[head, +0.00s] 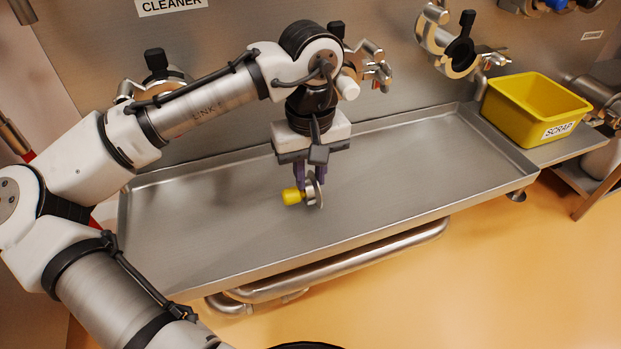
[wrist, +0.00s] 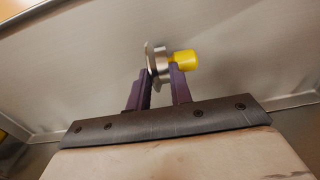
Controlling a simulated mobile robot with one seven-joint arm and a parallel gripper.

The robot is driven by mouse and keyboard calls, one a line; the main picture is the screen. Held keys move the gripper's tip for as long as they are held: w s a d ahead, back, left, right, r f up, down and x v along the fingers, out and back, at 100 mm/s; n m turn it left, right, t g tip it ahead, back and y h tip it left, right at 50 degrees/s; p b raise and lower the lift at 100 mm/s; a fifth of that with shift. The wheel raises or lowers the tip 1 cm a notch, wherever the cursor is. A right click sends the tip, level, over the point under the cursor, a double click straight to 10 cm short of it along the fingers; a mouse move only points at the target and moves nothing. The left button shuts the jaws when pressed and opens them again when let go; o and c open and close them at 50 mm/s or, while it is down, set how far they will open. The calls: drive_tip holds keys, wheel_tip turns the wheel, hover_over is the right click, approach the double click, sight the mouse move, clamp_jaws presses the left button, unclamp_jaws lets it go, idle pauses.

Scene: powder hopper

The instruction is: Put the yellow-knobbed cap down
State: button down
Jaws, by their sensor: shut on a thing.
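The yellow-knobbed cap (head: 294,196) is a metal disc with a yellow knob on its side. It is held in my gripper (head: 309,178), which points down over the steel tray (head: 200,235). The cap is tilted on its side, with the knob toward the left in the head view. In the wrist view the cap (wrist: 182,61) sits at the tips of the purple fingers (wrist: 160,82), knob toward the right. The fingers are shut on the cap's metal part. I cannot tell the exact gap between the cap and the tray floor.
The tray has raised edges, and its floor is bare. A yellow bin labelled SCRAP (head: 535,105) stands to the right of the tray. Metal pipe clamps (head: 452,45) hang on the back wall. A steel pipe (head: 340,268) runs below the tray's front edge.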

sight(310, 182)
drive_tip(key=shift+f, duration=0.25)
drive_tip(key=shift+f, duration=0.15)
drive_tip(key=c, duration=1.3)
unclamp_jaws()
drive_tip(key=shift+o, duration=0.2)
wheel_tip(310, 182, up, 12)
drive_tip(key=p, duration=0.5)
drive_tip(key=shift+r, duration=0.25)
